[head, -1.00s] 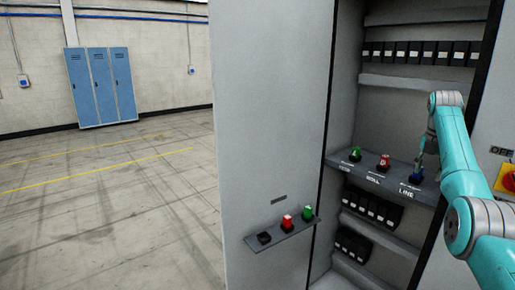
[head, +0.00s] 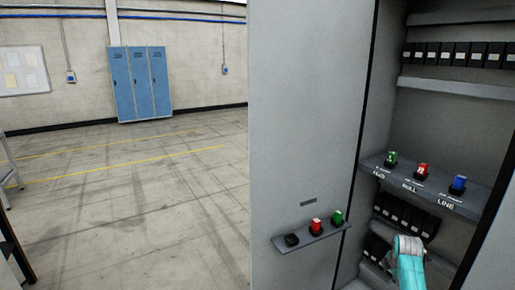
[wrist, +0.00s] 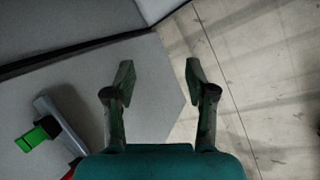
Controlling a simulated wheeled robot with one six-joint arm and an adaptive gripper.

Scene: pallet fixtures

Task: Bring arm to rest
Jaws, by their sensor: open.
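My gripper (wrist: 158,78) is open and empty in the wrist view, with a clear gap between its two fingers. It points past the grey cabinet door (wrist: 150,110), with the concrete floor beyond the door's edge. In the head view only a turquoise part of my arm (head: 408,265) shows, low at the right in front of the cabinet's lower shelves. The gripper itself does not show there.
The inner shelf (head: 400,177) holds a green, a red and a blue plug. The small door shelf (head: 312,238) holds a black socket, a red plug and a green plug (wrist: 34,137). Blue lockers (head: 142,84) stand far back.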

